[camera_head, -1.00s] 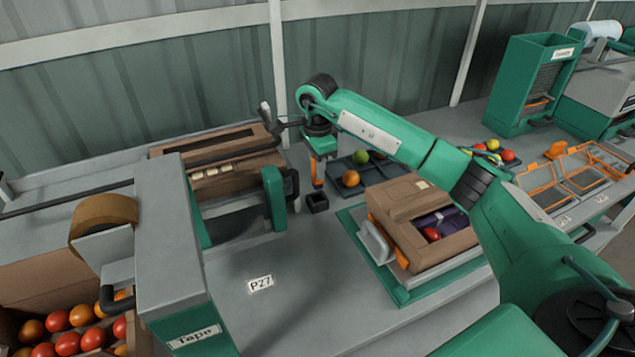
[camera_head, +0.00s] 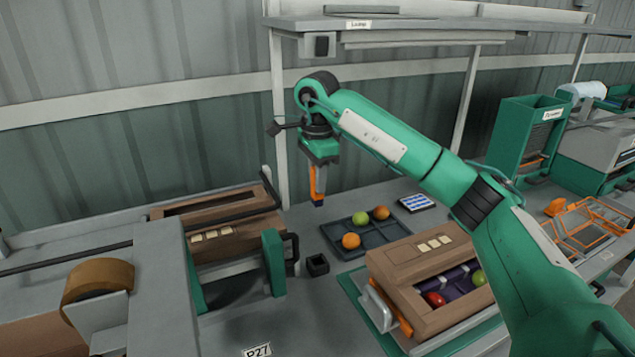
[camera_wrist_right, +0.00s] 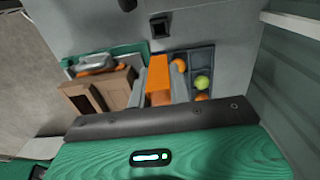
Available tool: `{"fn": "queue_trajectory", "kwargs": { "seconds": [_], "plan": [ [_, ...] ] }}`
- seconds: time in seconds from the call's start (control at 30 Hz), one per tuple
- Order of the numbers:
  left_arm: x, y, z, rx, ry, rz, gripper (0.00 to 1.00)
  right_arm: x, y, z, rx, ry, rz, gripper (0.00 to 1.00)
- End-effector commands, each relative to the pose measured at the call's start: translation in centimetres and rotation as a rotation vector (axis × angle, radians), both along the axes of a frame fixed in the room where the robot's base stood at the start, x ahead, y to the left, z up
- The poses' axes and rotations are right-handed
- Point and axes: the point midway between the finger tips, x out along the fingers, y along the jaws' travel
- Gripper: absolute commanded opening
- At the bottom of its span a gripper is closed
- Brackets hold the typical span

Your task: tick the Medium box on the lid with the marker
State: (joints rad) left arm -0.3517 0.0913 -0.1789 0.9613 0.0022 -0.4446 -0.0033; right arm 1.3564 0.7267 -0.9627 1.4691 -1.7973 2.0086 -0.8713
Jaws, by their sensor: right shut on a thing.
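My right gripper (camera_head: 317,190) hangs in the air above and behind the small black cup (camera_head: 317,265). My left gripper is out of view.
A dark tray (camera_head: 372,240) with several fruits lies behind the carton. A taping machine (camera_head: 160,270) with another carton (camera_head: 215,235) stands at left. A shelf (camera_head: 400,30) spans the back above the bench. An orange rack (camera_head: 585,225) is at right.

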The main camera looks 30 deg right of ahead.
Motion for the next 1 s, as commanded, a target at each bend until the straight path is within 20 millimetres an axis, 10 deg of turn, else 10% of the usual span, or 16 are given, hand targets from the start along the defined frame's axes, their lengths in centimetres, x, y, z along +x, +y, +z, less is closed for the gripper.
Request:
{"fn": "queue_trajectory", "kwargs": {
  "seconds": [1.0],
  "plan": [
    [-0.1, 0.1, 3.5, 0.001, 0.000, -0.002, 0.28, 0.0, 0.0, 4.2, 0.001, 0.000, 0.000, 0.00]
  ]
}}
